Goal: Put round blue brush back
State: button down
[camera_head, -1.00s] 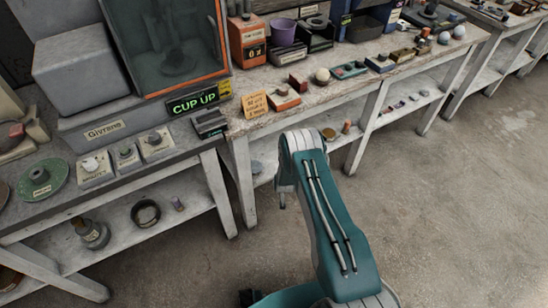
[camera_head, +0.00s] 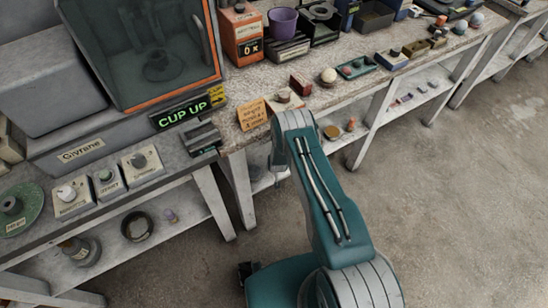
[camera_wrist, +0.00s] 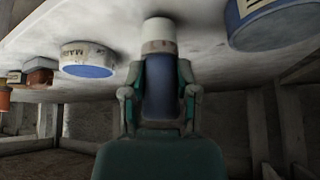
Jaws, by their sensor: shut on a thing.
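In the wrist view my gripper (camera_wrist: 159,78) is shut on a round blue handle with a white end, taken as the round blue brush (camera_wrist: 160,100). Its white end points up in the picture, at or close to a pale surface (camera_wrist: 110,30); I cannot tell whether they touch. In the head view my gripper and the brush are hidden; only my arm shows, reaching towards the bench's lower shelf.
In the wrist view a white round tub with a blue face (camera_wrist: 88,60) is left of the brush and a larger blue round container (camera_wrist: 275,25) is right. Floor (camera_head: 460,210) at right is clear.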

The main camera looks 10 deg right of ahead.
jog(key=shift+w+d+f, duration=0.1)
jog(key=shift+f, duration=0.35)
jog(key=shift+d, duration=0.25)
jog(key=shift+c, duration=1.8)
grip_release()
jog(key=shift+a, duration=0.3)
jog(key=shift+d, duration=0.15)
jog(key=shift+r, duration=0.35)
jog(key=v, duration=1.1)
jog(key=shift+s, duration=0.25)
jog(key=shift+r, duration=0.1)
